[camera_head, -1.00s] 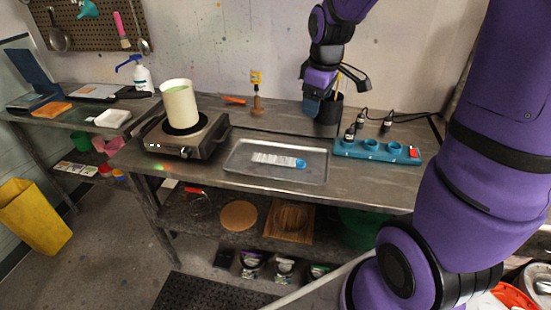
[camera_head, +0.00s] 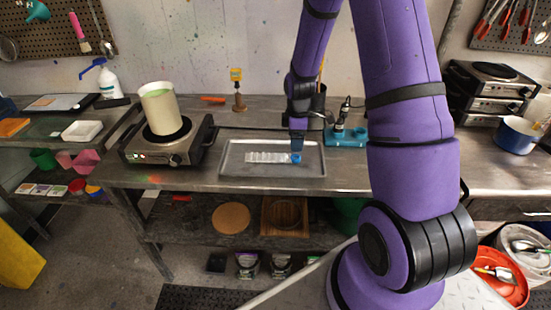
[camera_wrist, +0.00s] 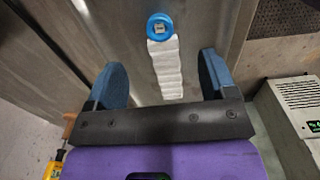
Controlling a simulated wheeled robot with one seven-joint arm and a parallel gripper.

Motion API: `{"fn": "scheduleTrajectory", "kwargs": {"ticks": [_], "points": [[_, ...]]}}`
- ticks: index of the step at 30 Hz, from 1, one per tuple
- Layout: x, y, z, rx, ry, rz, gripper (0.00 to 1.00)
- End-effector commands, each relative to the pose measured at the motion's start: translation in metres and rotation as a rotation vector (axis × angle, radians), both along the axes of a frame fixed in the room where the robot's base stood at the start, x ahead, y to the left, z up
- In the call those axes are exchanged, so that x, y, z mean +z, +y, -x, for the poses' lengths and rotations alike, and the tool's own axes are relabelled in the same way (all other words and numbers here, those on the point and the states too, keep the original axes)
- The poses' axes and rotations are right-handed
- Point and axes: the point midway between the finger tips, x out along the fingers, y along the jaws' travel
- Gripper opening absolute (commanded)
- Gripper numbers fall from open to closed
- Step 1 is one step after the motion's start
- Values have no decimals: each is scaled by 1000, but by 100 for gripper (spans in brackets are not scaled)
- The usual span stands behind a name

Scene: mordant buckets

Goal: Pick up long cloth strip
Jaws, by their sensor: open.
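The long cloth strip (camera_head: 266,157) is white and pleated and lies flat in a grey metal tray (camera_head: 232,169). A blue round clip or ring (camera_head: 296,158) sits at its right end. In the wrist view the strip (camera_wrist: 167,72) runs between the fingers, with the blue ring (camera_wrist: 160,27) at its far end. My gripper (camera_wrist: 160,82) is open, its two blue-grey fingers on either side of the strip and apart from it. In the head view my gripper (camera_head: 297,145) is over the right part of the tray, by the blue end. I cannot tell its exact height.
A hot plate (camera_head: 165,150) with a tall cream pot (camera_head: 159,108) stands left of the tray. A teal holder (camera_head: 345,138) with dark bottles is behind to the right, partly hidden by my arm. The bench front edge runs just before the tray.

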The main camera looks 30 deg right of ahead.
Motion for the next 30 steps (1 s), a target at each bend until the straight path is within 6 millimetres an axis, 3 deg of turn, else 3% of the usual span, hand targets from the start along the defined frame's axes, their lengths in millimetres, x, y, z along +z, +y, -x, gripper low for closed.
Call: {"fn": "scheduleTrajectory", "kwargs": {"ticks": [10, 19, 30], "points": [[-27, 1, 0, 1, 1, -1, 78], [-65, 1, -2, -1, 1, 0, 78], [-71, 2, -2, 0, -1, 1, 75]]}}
